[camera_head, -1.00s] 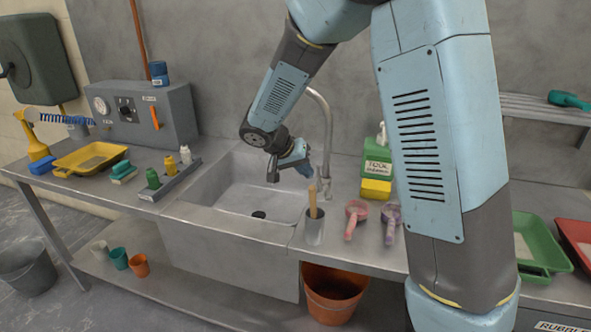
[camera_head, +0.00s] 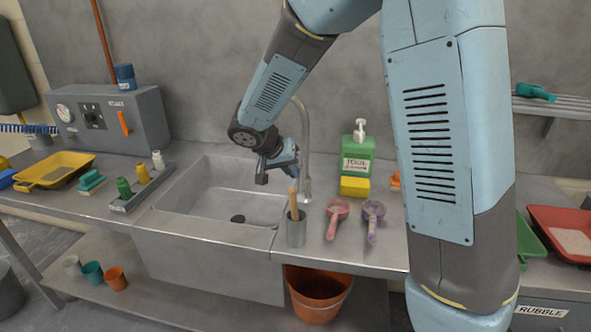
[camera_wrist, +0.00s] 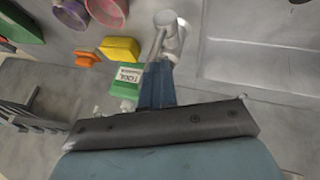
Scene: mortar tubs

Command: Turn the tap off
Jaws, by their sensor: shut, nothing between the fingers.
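The tap is a grey metal gooseneck (camera_head: 305,130) rising behind the right edge of the sink (camera_head: 185,215). In the wrist view the tap (camera_wrist: 166,22) shows from above, just beyond my fingers. My gripper (camera_head: 292,171) hangs over the sink's right side, just left of the tap's lower part. In the wrist view my blue fingers (camera_wrist: 158,72) are together and empty, pointing at the tap. They look very near its body; I cannot tell whether they touch. The tap's handle is not clear, and I see no running water.
A metal cup with a wooden-handled tool (camera_head: 296,228) stands in front of the tap. A green soap bottle (camera_head: 358,150), a yellow sponge (camera_head: 354,187), a pink scoop (camera_head: 337,215) and a purple scoop (camera_head: 373,215) are to the right.

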